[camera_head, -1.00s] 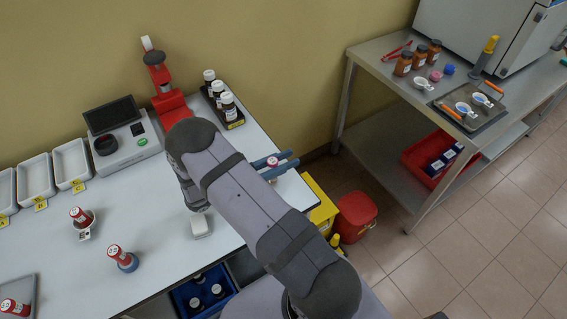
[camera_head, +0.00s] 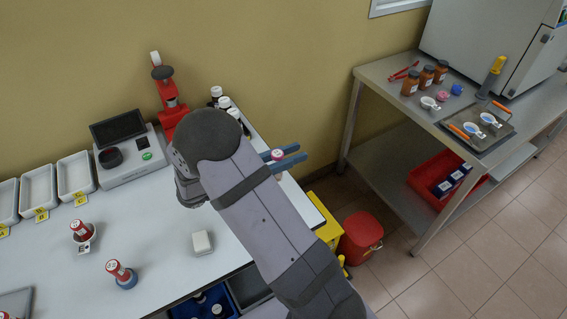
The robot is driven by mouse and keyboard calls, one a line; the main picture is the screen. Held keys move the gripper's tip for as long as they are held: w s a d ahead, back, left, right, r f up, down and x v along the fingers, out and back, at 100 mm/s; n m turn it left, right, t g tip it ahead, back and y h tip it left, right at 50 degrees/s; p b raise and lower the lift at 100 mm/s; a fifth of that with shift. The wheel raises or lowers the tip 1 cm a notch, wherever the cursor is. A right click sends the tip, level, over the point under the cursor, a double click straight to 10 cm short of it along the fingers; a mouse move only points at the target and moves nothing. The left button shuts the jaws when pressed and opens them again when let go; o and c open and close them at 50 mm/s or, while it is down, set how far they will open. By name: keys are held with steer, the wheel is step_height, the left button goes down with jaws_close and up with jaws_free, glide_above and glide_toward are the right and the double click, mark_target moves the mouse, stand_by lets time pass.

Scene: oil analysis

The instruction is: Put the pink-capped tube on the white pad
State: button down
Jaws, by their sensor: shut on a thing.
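My gripper (camera_head: 285,160) has two blue fingers and is shut on a small tube with a pinkish cap (camera_head: 278,154). It holds the tube near the right end of the white table (camera_head: 165,215); the tube's lower part is mostly hidden by a finger. A small white pad-like block (camera_head: 202,242) lies near the table's front edge, left of my arm and apart from the gripper. Two red tubes with pale tops stand on the left of the table, one in a light holder (camera_head: 80,229) and one in a blue holder (camera_head: 118,271).
Brown bottles (camera_head: 228,105) stand behind my arm, partly hidden. A red stand (camera_head: 169,105), a grey instrument (camera_head: 128,155) and white trays (camera_head: 76,174) line the back. A red bin (camera_head: 361,237) is on the floor. A metal bench (camera_head: 385,85) is at right.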

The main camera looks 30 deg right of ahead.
steer(key=shift+a, duration=0.1)
steer(key=shift+a+r+n+t+y+b, duration=0.9)
steer(key=shift+a+n+t, duration=1.4)
steer(key=shift+a, duration=3.8)
steer(key=shift+a+r+n+t+y+b, duration=0.65)
steer(key=shift+a+n+t+b, duration=0.6)
steer(key=shift+a+t, duration=3.4)
step_height(320, 180, down, 10)
steer(key=a+g+p, duration=0.1)
steer(key=a+g, duration=0.2)
steer(key=shift+w, duration=0.15)
